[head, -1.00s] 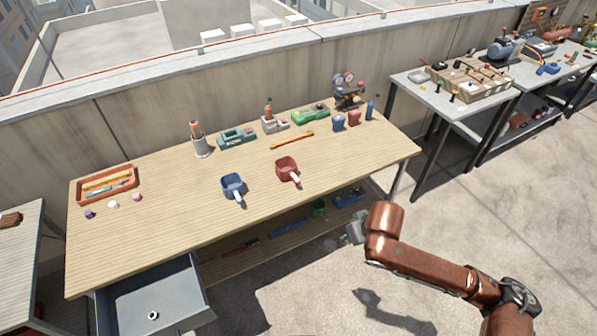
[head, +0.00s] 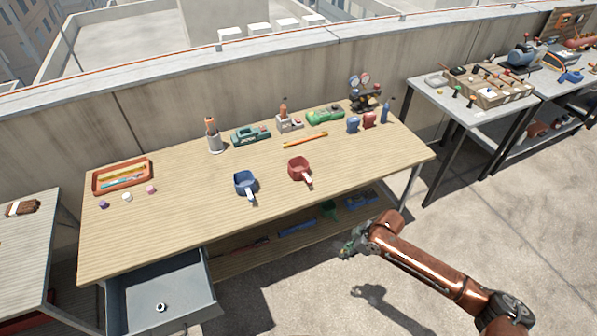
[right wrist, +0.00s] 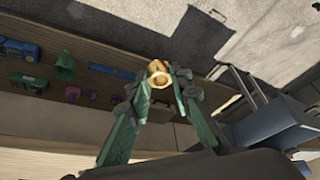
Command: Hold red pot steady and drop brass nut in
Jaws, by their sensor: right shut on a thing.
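The red pot (head: 298,167) stands upright on the wooden workbench (head: 180,225), its pale handle pointing to the front right. No gripper touches it. My right gripper (head: 347,250) is in front of the bench's right part, below the top. In the right wrist view, its green fingers (right wrist: 160,78) are shut on the brass nut (right wrist: 159,68), a golden ring with a dark hole at the fingertips. The nut cannot be made out in the head view. My left gripper is not in view.
A blue pot (head: 245,182) stands left of the red pot. An open grey drawer (head: 205,290) juts out at the front left with a small metal ring (head: 160,307) inside. Tools line the bench's back. The bench top in front of the pots is clear.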

